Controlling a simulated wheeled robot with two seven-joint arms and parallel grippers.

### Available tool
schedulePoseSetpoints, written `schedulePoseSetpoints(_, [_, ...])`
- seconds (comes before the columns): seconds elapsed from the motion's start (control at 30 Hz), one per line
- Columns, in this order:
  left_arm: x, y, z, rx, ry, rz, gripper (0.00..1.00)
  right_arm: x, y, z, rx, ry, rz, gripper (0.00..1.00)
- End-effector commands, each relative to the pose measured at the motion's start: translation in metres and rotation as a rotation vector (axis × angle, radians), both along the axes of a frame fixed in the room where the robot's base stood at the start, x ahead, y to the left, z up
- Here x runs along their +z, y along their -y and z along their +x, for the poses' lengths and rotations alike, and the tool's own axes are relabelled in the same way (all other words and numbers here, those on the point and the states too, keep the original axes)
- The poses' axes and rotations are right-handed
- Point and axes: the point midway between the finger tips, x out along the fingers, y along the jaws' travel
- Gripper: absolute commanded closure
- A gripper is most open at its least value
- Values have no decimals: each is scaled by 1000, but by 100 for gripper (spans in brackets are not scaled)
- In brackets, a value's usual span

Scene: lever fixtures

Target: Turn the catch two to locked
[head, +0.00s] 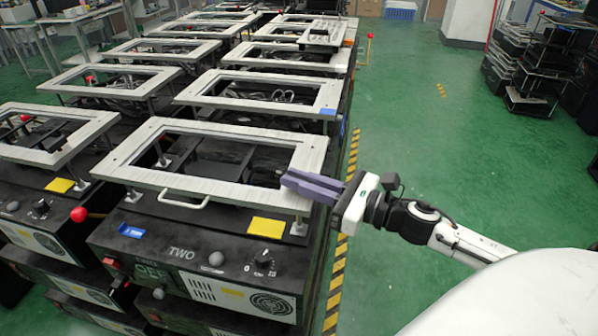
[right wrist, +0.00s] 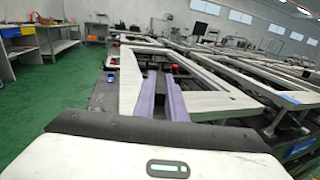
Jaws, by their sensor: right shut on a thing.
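The fixture marked TWO (head: 182,251) stands at the front, a black unit under a pale rectangular frame (head: 215,184). My right gripper (head: 288,182) reaches in from the right, its purple fingers across the frame's right side. It is shut on the catch's lever, which the fingers hide in the head view. In the right wrist view my right gripper (right wrist: 163,78) shows its two purple fingers with a small gap between them. A red knob (right wrist: 175,68) shows by the fingertips; I cannot tell whether it belongs to catch two. My left gripper is not in view.
A neighbouring fixture to the left has a red ball lever (head: 78,214). Several similar framed fixtures stand in rows behind. A yellow pad (head: 265,228) lies at the front right of fixture TWO. Green floor (head: 430,135) is open to the right, past a striped line.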

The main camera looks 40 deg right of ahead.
Motion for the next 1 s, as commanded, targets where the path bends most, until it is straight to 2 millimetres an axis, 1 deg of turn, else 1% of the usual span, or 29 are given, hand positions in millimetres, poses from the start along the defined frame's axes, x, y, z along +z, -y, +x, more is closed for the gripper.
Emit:
schedulePoseSetpoints(0.03, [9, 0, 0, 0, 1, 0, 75, 5, -2, -1, -47, -1, 9, 100])
schedulePoseSetpoints(0.1, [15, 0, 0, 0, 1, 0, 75, 4, -1, -1, -114, -1, 9, 100])
schedulePoseSetpoints(0.4, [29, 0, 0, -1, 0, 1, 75, 2, -2, 0, -399, -1, 10, 100])
schedulePoseSetpoints(0.7, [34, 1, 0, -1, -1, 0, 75, 1, -2, 0, -661, -1, 7, 100])
schedulePoseSetpoints(1.0, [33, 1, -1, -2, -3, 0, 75, 0, -1, 0, -838, -2, 4, 100])
